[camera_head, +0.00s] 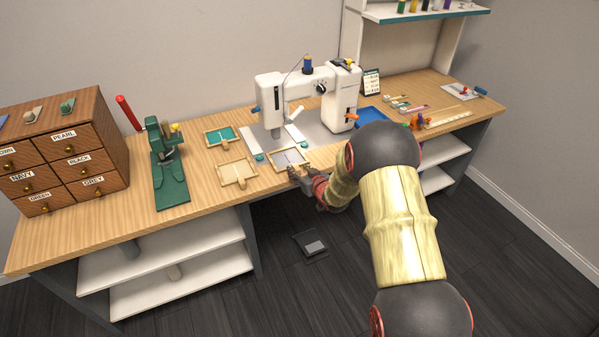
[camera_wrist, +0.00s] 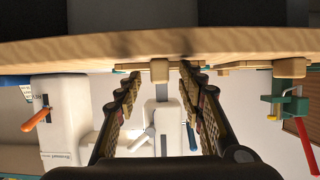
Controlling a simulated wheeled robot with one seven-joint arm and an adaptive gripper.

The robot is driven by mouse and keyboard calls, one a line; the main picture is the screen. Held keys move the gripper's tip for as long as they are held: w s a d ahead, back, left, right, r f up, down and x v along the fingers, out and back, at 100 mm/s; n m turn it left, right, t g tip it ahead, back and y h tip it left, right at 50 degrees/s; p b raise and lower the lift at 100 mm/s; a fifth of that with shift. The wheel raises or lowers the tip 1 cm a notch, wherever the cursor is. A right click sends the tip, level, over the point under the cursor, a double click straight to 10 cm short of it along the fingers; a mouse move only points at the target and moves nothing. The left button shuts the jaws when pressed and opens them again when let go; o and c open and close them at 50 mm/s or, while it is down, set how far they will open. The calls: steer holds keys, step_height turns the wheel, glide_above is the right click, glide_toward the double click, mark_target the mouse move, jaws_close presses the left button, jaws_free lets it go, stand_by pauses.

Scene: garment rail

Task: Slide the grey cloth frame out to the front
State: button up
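The grey cloth frame (camera_head: 289,157) is a wooden frame with grey cloth, lying at the front of the table below the sewing machine (camera_head: 305,97). My gripper (camera_head: 303,175) is at the table's front edge, close to the frame's near side. In the wrist view, which looks upside down, my gripper (camera_wrist: 160,84) is open, its two fingers apart. A small wooden tab (camera_wrist: 159,71) shows in the gap between the fingertips, with space on both sides. The cloth is not visible in the wrist view.
A cream cloth frame (camera_head: 238,172) and a teal cloth frame (camera_head: 220,136) lie to the left. A green press (camera_head: 168,172) and a drawer cabinet (camera_head: 75,150) stand further left. A blue tray (camera_head: 369,116) lies right of the machine. The floor before the table holds a pedal (camera_head: 311,244).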

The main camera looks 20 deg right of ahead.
steer(key=v, duration=1.2)
stand_by(0.4)
